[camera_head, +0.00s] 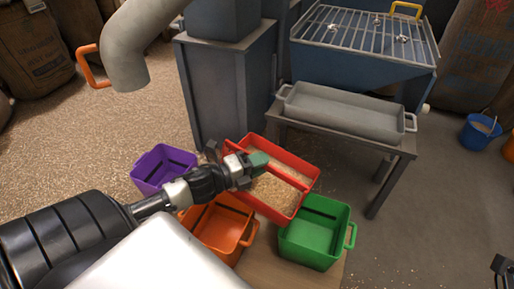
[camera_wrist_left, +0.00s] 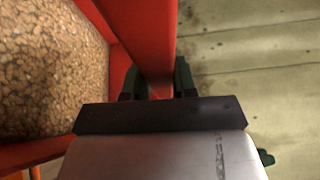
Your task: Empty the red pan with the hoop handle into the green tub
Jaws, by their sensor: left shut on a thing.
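The red pan (camera_head: 306,168) is full of pale brown grain (camera_head: 272,192) and appears level in the head view. My left gripper (camera_head: 258,163) is shut on the pan's red hoop handle. In the left wrist view the handle (camera_wrist_left: 152,40) runs between the fingers (camera_wrist_left: 158,85), with the grain (camera_wrist_left: 45,70) to the left. The green tub (camera_head: 314,236) stands just below and right of the pan in the head view. Its visible inside looks empty. Whether the pan touches anything underneath cannot be told.
An orange tub (camera_head: 222,230) stands left of the green tub, and a purple tub (camera_head: 163,168) farther left. A grey tray (camera_head: 345,112) sits on a metal stand behind the pan. A grey pipe (camera_head: 125,60) hangs at upper left. A blue bucket (camera_head: 480,132) stands at right.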

